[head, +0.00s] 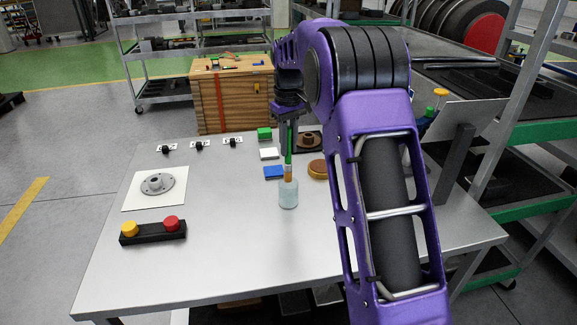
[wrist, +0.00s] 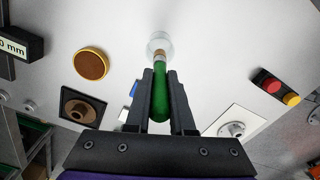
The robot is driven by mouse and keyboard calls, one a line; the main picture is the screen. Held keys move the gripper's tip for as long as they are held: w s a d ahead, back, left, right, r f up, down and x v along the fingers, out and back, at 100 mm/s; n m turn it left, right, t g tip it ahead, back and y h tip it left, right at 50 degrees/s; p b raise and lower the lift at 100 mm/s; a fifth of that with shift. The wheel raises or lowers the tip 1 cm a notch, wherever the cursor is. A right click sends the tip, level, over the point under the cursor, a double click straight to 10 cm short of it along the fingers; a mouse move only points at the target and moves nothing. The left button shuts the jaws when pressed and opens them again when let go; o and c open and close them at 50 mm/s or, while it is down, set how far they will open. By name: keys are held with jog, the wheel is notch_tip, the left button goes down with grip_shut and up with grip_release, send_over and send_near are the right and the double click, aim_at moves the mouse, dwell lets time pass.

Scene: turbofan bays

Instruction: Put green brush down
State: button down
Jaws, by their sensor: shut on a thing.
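The green brush (head: 289,146) is upright in my gripper (head: 288,128), with its orange-brown lower end pointing down at the mouth of a clear glass jar (head: 288,194). In the wrist view my gripper (wrist: 160,82) is shut on the green handle (wrist: 160,98), one finger on each side. The jar (wrist: 158,42) shows straight beyond the brush's lower end. The lower end seems to be at or just inside the jar's mouth; how deep I cannot tell.
The table's front middle is clear.

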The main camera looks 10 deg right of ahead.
aim_at(288, 163)
notch_tip(288, 163, down, 8)
jog(key=shift+r, duration=0.25)
jog(key=shift+f, duration=0.1)
jog(key=c, duration=0.8)
grip_release()
jog(key=shift+f+b, duration=0.15)
jog(key=shift+b, duration=0.3)
jog(key=r+p, duration=0.1)
jog(key=r, duration=0.7)
jog(key=r+p, duration=0.1)
jog(key=r, duration=0.8)
jog(key=shift+s+r, duration=0.2)
jog(key=shift+r, duration=0.1)
